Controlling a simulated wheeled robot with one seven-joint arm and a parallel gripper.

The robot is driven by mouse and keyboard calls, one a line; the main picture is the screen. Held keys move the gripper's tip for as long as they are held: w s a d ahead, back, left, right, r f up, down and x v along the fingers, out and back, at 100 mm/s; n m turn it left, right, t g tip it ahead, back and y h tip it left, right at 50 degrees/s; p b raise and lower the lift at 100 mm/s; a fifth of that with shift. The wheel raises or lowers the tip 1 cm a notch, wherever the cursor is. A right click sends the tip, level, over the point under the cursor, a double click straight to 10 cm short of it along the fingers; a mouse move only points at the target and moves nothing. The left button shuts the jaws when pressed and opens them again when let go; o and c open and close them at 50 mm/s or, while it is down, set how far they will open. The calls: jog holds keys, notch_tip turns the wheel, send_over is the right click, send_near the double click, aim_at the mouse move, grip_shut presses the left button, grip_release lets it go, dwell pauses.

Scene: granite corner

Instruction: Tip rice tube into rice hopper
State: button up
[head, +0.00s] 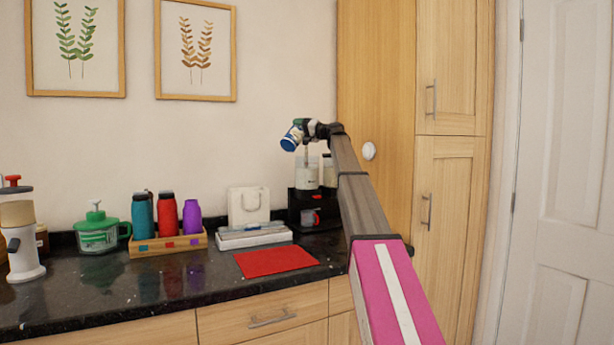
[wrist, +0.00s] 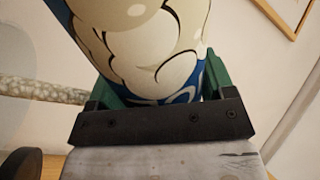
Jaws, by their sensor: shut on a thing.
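My gripper (head: 304,131) is shut on a blue and white printed tube (head: 293,137), held tilted in the air. In the wrist view the tube (wrist: 150,45) fills the space between the green finger pads, and its ends are out of view. Below it in the head view stands a black machine with a pale, clear-walled hopper (head: 307,174) on top. The tube is above the hopper and apart from it. A thin pale line shows between them. A pale speckled band (wrist: 45,90) at the left of the wrist view looks like loose grains.
A second clear container (head: 329,170) stands beside the hopper. A red mat (head: 276,262), a white bag (head: 249,206) and a wooden rack (head: 167,245) of bottles are on the dark counter. A tall cupboard (head: 376,60) is at right.

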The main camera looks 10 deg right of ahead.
jog(key=shift+f, duration=0.1)
jog(key=shift+f+m, duration=0.15)
jog(key=shift+m, duration=0.35)
jog(key=shift+f, duration=0.1)
jog(key=shift+f+m, duration=0.2)
jog(key=shift+m, duration=0.2)
jog(key=shift+f+t, duration=0.15)
jog(key=shift+t, duration=0.15)
jog(key=shift+w+f+m, duration=0.1)
jog(key=shift+f+m, duration=0.05)
jog(key=shift+m, duration=0.35)
jog(key=shift+d+f, duration=0.1)
jog(key=shift+f, duration=0.1)
jog(key=shift+f+m, duration=0.15)
jog(key=shift+m, duration=0.25)
jog(key=shift+f, duration=0.15)
dwell(0.4)
